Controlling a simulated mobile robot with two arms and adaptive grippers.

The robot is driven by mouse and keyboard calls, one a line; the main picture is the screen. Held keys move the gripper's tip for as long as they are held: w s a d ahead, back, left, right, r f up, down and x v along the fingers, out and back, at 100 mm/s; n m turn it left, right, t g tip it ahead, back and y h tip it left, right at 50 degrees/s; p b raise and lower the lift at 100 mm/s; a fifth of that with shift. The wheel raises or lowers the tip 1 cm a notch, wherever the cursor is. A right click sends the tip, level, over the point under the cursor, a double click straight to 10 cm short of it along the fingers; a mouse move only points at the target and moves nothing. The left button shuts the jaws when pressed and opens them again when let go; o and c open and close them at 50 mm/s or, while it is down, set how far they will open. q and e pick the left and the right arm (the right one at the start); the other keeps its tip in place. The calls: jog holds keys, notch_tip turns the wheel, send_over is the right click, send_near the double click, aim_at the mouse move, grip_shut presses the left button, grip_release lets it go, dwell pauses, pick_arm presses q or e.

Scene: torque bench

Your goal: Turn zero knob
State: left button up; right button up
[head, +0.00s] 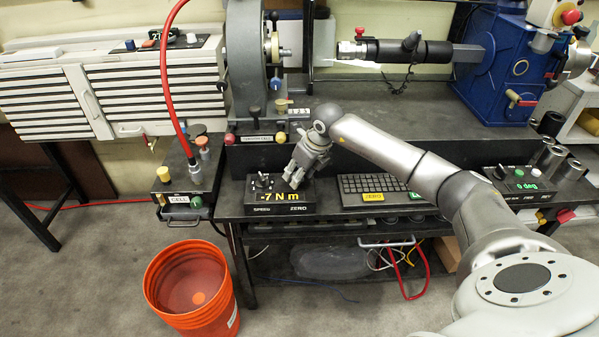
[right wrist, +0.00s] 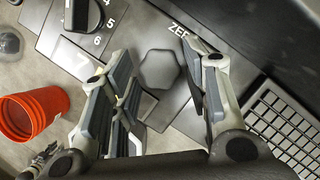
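The control box (head: 255,199) stands on the bench's front ledge, with a yellow readout (head: 280,196) of "-7 N m" and the words SPEED and ZERO on its front edge. My right gripper (head: 294,180) hangs over the box's right side and hides the zero knob in the head view. In the right wrist view the dark lobed zero knob (right wrist: 160,70) lies between the two fingers of the right gripper (right wrist: 162,62), beside a partly covered ZERO label (right wrist: 178,32). The fingers are apart, with a visible gap to the knob. My left gripper is not in view.
The numbered speed knob (right wrist: 88,15) is left of the fingers. A keyboard (head: 355,186) lies right of the box. A CELL box (head: 174,183) with a red hose is at the left. An orange bucket (head: 192,290) stands on the floor. The grey machine (head: 245,60) rises behind.

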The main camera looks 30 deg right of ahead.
jog(key=c, duration=0.6)
jog(key=m+h, duration=0.1)
jog(key=m, duration=0.1)
jog(key=shift+a+m, duration=0.1)
jog(key=shift+m, duration=0.3)
jog(key=shift+w+a+m+h+b, duration=0.15)
jog(key=shift+m+h+b, duration=0.65)
jog(key=shift+m, duration=1.1)
jog(key=o, duration=1)
jog(key=shift+o, duration=0.2)
